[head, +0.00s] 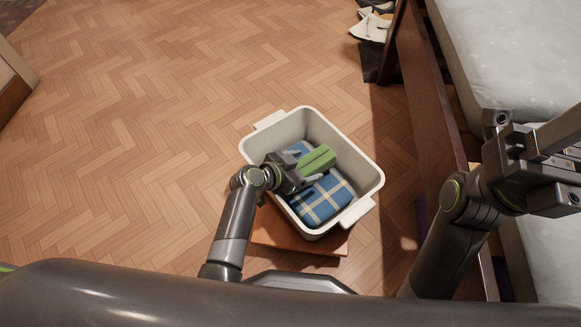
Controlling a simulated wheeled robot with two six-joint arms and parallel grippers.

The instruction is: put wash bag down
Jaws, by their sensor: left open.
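A green, soft-looking block shape (318,160), which I take to be the wash bag, lies inside a white bin (370,170). It rests on or against a blue plaid folded cloth or cushion (325,200) in the same bin. My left gripper (303,168) reaches into the bin from the left. Its jaws are open around or right beside the green bag's near end; I cannot tell whether they touch it. My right gripper (555,163) is at the right edge, over the bed side, apart from the bin. Its fingers are partly cut off.
The bin stands on a low reddish-brown surface (300,240). A dark wooden bed frame (425,90) and pale mattress (510,50) run along the right. Shoes or cloths (371,27) lie at the top. The herringbone floor (150,120) at left is clear.

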